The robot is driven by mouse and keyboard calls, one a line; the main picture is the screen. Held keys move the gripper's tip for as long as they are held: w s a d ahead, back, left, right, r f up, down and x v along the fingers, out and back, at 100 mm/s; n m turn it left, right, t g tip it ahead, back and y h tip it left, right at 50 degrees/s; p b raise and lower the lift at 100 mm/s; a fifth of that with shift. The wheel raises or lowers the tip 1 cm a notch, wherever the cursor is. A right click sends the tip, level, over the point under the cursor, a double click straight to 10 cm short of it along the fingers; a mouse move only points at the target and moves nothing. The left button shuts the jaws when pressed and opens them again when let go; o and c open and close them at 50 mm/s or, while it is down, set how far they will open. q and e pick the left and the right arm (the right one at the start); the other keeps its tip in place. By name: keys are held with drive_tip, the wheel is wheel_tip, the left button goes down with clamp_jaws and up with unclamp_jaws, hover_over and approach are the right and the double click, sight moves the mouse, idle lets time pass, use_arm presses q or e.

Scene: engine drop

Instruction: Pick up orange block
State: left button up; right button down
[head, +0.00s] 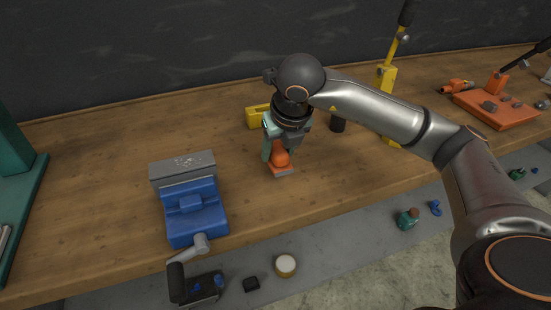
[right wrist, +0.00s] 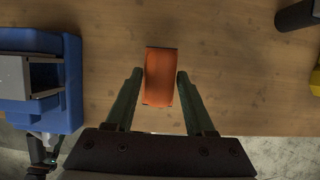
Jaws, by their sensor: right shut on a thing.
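The orange block (head: 281,160) is on the wooden workbench near its front edge, with a greyish base under it. It also shows in the right wrist view (right wrist: 160,76), upright in the picture between the two green fingers. My right gripper (head: 278,150) comes down over the block from above and is shut on it. In the head view the gripper hides the upper part of the block. I cannot tell whether the block is clear of the bench. My left gripper is not in view.
A blue vise (head: 195,210) stands left of the block at the bench's front edge. A yellow piece (head: 256,117) and a black cylinder (head: 338,124) are behind. A yellow lever tool (head: 387,76) and an orange plate (head: 497,108) stand to the right.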

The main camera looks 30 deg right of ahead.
sight(285, 153)
drive_tip(key=s+r, duration=0.1)
drive_tip(key=r, duration=0.1)
drive_tip(key=s+r, duration=0.2)
drive_tip(key=shift+s+a+r, duration=0.1)
drive_tip(key=shift+s+r, duration=0.15)
drive_tip(key=s+r, duration=0.3)
drive_tip(key=s, duration=0.6)
drive_tip(key=shift+a+r, duration=0.4)
drive_tip(key=shift+a, duration=0.05)
